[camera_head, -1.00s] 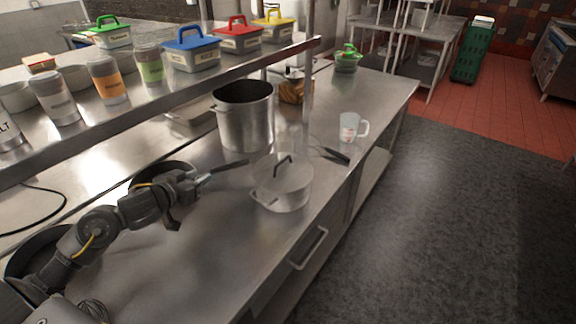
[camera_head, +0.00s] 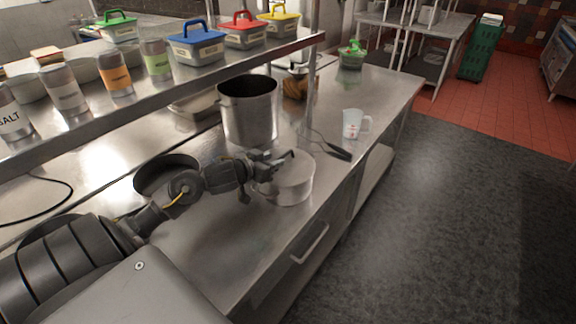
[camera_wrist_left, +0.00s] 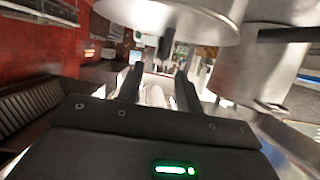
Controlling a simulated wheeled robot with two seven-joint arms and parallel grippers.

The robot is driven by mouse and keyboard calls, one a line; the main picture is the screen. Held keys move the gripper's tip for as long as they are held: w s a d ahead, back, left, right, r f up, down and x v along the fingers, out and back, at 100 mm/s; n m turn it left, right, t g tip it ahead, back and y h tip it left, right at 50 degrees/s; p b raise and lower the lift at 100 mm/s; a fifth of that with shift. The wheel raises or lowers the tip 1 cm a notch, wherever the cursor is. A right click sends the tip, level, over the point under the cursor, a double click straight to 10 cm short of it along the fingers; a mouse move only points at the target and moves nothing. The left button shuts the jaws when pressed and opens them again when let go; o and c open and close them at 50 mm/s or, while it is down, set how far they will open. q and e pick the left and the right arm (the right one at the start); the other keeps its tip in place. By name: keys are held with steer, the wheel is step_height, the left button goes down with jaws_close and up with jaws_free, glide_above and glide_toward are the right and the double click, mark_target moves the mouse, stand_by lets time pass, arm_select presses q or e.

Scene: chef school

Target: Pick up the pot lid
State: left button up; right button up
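The pot lid (camera_head: 300,167) is a round metal lid with a dark upright handle (camera_head: 287,157). It lies on a low, wide metal pot (camera_head: 293,190) on the steel counter. In the left wrist view the lid (camera_wrist_left: 175,18) is a pale disc at the top, with its dark handle (camera_wrist_left: 166,46) beyond the fingertips. My left gripper (camera_head: 268,171) is at the left side of the lid, close to the handle and partly covering lid and pot. Its two fingers (camera_wrist_left: 158,80) are apart with nothing gripped between them. My right gripper is not in view.
A tall pot (camera_head: 249,120) stands behind the low pot. A dark pan (camera_head: 153,181) lies under my left arm. Dark utensils (camera_head: 334,150) and a measuring cup (camera_head: 352,124) lie to the right. A shelf edge (camera_head: 170,97) crosses above the counter. The front right counter is clear.

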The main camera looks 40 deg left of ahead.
mark_target(285, 154)
arm_select(q)
steer(key=x, duration=0.2)
steer(key=shift+w, duration=0.45)
steer(key=p+x, duration=0.1)
steer(key=x, duration=0.4)
steer(key=shift+a+f, duration=0.15)
jaws_close()
